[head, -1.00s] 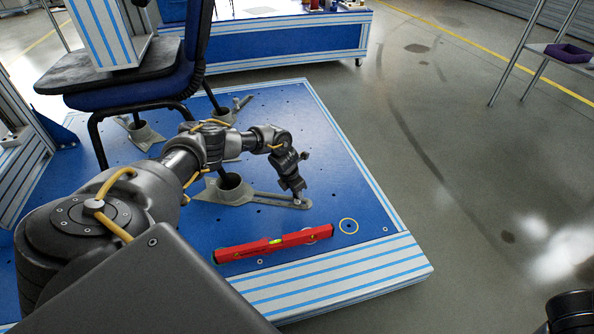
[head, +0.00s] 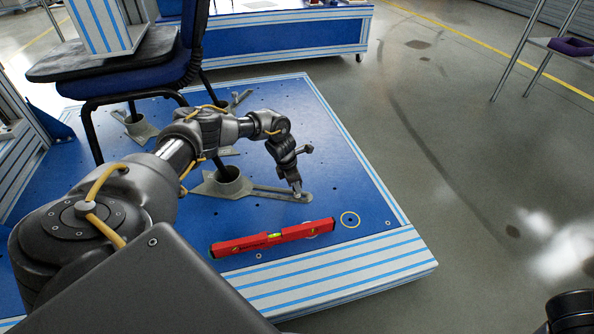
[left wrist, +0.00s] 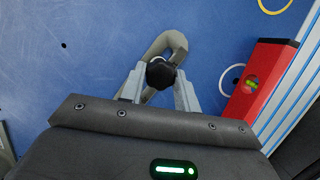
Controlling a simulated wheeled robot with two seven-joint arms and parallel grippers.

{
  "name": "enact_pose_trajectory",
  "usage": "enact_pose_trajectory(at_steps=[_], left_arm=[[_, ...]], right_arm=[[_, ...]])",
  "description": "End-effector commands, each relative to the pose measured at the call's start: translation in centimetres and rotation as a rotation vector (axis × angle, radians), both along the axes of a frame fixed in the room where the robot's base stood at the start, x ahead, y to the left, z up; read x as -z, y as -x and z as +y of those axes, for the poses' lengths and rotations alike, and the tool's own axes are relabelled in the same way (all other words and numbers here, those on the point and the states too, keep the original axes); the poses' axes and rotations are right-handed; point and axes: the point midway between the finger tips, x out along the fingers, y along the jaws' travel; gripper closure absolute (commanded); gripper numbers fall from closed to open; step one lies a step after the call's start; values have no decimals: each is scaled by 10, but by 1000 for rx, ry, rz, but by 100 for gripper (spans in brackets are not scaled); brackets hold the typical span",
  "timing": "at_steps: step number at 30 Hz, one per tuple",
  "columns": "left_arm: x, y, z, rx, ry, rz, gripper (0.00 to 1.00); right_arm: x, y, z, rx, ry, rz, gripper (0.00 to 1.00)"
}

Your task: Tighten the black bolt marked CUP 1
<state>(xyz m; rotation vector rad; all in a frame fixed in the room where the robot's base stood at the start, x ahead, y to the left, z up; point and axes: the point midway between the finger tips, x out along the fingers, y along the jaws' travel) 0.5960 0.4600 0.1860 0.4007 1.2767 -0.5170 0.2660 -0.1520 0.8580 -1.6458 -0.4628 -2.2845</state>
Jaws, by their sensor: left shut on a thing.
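The black bolt (left wrist: 160,74) has a lobed knob head and sits at the slotted end of a grey metal cup bracket (head: 232,184) on the blue platform. My left gripper (head: 297,192) points down at that slotted end. In the left wrist view its two light grey fingers (left wrist: 159,88) stand on either side of the bolt's knob, and the gripper is shut on it. The slot's rounded end (left wrist: 172,42) shows beyond the knob. No CUP 1 mark can be read. My right gripper is not seen; only a dark piece of my body shows at the lower right of the head view.
A red spirit level (head: 273,238) lies on the platform (head: 330,150) close to the gripper. A blue chair (head: 140,75) stands on the platform at the left. Open grey floor lies to the right.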

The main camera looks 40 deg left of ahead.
Motion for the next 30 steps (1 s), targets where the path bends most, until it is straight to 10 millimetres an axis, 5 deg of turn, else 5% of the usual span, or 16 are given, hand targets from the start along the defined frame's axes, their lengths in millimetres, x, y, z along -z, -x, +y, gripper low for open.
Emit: enact_pose_trajectory(at_steps=[6, 16, 30], left_arm=[[0, 0, 1, -2, -1, 2, 47], [-2, 0, 0, -23, 0, 1, 47], [-2, 2, -2, -308, -2, 3, 47]], right_arm=[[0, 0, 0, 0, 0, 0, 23], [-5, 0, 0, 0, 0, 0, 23], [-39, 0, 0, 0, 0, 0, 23]])
